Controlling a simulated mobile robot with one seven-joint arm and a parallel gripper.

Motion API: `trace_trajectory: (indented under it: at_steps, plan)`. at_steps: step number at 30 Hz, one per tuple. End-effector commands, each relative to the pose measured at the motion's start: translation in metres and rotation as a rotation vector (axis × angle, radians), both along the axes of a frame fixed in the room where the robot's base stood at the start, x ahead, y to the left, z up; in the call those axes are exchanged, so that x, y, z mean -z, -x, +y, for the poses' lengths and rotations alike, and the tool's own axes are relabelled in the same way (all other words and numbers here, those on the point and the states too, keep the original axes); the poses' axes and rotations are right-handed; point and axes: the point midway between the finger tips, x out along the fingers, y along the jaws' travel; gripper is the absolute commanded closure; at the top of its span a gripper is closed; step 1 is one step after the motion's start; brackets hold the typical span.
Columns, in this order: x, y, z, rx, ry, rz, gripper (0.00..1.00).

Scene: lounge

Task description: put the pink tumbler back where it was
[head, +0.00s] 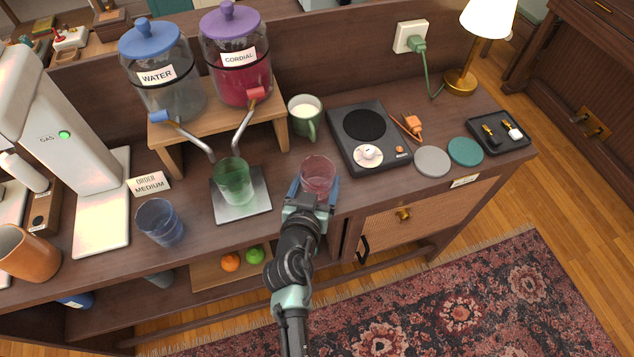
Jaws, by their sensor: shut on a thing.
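The pink tumbler (317,174) is a clear pinkish glass near the front edge of the wooden counter, right of the centre. My gripper (314,190) is shut on it, with blue fingers on both sides of its lower part. The tumbler looks upright; I cannot tell whether its base touches the counter. A green tumbler (233,182) stands on a square metal plate (243,208) under the dispenser taps. A blue tumbler (160,222) stands on the counter to the left of that plate.
Behind are the water dispenser (165,80) and cordial dispenser (238,60) on a wooden stand (278,99). A green mug (304,116) stands behind the pink tumbler. A black hotplate (370,165) is close on the right.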

Motion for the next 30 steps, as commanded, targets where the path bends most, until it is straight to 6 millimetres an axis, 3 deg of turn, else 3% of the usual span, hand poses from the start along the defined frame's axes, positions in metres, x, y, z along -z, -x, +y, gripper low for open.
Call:
trace_trajectory:
  at_steps: [11, 12, 15, 26, 30]
  plan:
    - [0.003, -0.001, 0.0, -0.001, 0.0, -0.004, 0.94]
    - [0.004, 0.0, 0.0, 0.0, -0.001, -0.002, 0.18]
    - [0.003, 0.0, 0.0, 0.0, -0.001, -0.001, 0.0]
    - [-0.003, 0.0, 0.0, 0.0, -0.001, -0.001, 0.0]
    - [-0.005, 0.016, 0.003, 0.0, 0.0, -0.001, 0.0]
